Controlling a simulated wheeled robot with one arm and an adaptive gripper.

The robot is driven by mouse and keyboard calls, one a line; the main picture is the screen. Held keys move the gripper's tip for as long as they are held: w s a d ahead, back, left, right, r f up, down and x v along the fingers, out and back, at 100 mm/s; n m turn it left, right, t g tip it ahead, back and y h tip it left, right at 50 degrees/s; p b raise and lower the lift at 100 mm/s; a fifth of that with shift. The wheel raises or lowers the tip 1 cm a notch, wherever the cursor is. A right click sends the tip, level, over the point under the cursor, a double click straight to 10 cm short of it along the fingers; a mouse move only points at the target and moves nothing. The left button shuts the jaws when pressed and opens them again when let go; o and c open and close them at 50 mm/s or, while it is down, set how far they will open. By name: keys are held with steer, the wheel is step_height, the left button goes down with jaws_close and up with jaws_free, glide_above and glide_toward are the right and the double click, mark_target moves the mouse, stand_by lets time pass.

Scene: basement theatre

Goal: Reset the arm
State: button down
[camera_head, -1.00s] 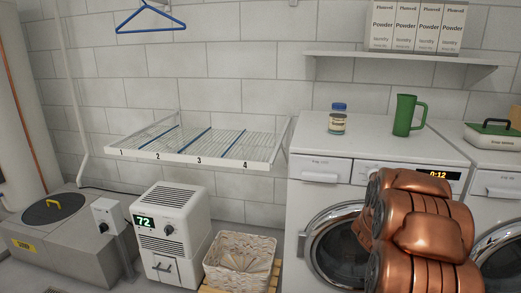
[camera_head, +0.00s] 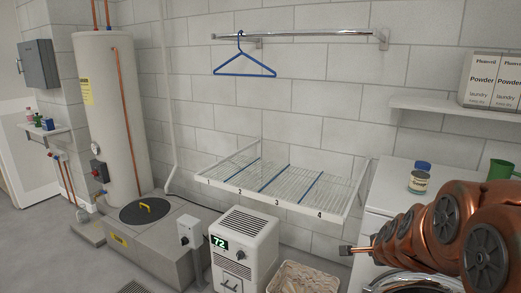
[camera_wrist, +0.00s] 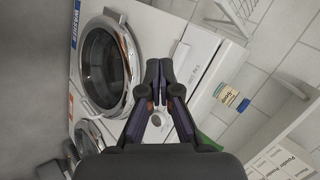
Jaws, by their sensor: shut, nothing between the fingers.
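My gripper (camera_wrist: 159,72) is shut and empty in the wrist view, its two dark fingers meeting at the tips. In the head view my gripper (camera_head: 346,250) shows small at the left end of my copper-coloured arm. The arm comes in from the lower right and points left, in front of the washer (camera_head: 385,195). The wrist view is turned sideways and shows the washer's round door (camera_wrist: 105,67) left of the fingers. The gripper appears apart from everything around it.
A numbered wire rack (camera_head: 285,185) is on the wall, with a blue hanger (camera_head: 244,66) above. A dehumidifier (camera_head: 243,250) and basket (camera_head: 303,277) stand below. Open floor lies at the left.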

steer(key=s+a+r+n+g+y+p, duration=0.2)
steer(key=s+a+r+n+g+p, duration=0.15)
steer(key=s+a+n, duration=0.35)
steer(key=s+a+r+n+g+y+p, duration=0.1)
steer(key=s+a+r+n+g+p, duration=0.1)
steer(key=s+a+r+n+p, duration=0.45)
steer(key=s+a+r+n+g+p, duration=0.1)
steer(key=s+n+g+p, duration=0.1)
steer(key=s, duration=0.8)
steer(key=s+a+r+n+g+p, duration=0.1)
steer(key=s+r+n+g, duration=0.1)
steer(key=s, duration=0.9)
steer(key=shift+a+r+n+g+p, duration=0.35)
steer(key=shift+n+g, duration=0.2)
steer(key=shift+n, duration=0.3)
